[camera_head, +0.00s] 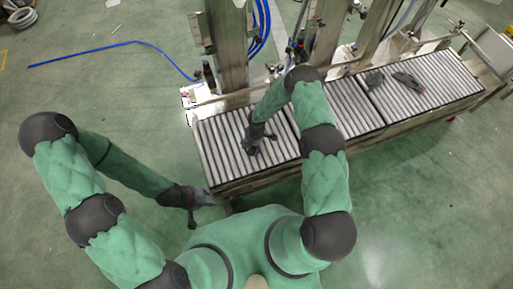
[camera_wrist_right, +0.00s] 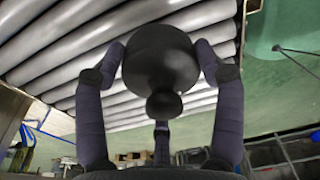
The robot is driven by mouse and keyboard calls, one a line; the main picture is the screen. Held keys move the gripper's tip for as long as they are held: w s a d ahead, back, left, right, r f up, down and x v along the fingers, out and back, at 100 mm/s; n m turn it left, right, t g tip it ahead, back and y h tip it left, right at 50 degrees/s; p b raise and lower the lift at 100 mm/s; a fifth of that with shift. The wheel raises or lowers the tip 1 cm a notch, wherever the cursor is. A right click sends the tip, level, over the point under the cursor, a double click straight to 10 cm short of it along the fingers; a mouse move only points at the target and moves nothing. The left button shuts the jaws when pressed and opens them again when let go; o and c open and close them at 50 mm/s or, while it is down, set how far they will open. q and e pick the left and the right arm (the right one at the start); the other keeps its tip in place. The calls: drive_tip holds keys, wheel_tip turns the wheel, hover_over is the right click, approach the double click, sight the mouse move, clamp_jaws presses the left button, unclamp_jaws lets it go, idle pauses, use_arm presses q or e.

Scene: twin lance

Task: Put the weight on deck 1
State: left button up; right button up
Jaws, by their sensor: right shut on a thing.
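The weight (camera_wrist_right: 160,60) is a dark round body with a small knob, seen in the right wrist view. My right gripper (camera_head: 260,146) is over the left section of the roller conveyor (camera_head: 222,148). Whether the weight touches the rollers I cannot tell. No label shows which section is deck 1. My left gripper (camera_head: 193,208) is off the conveyor's near left corner, above the floor; its fingers are too small to judge.
Two dark objects, a small block (camera_head: 375,80) and a longer one (camera_head: 408,83), lie on the conveyor's right part. Metal posts (camera_head: 228,50) stand along its far side. A blue hose (camera_head: 130,43) lies on the green floor. Rollers between the right gripper and the block are partly clear.

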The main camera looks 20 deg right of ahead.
sight(251, 149)
drive_tip(key=shift+w+a+f, duration=0.2)
drive_tip(key=shift+w+f, duration=0.25)
drive_tip(key=shift+f+b, duration=1.15)
drive_tip(key=shift+f, duration=0.45)
drive_tip(key=shift+r, duration=0.1)
drive_tip(key=o, duration=1.7)
drive_tip(key=shift+s, duration=0.1)
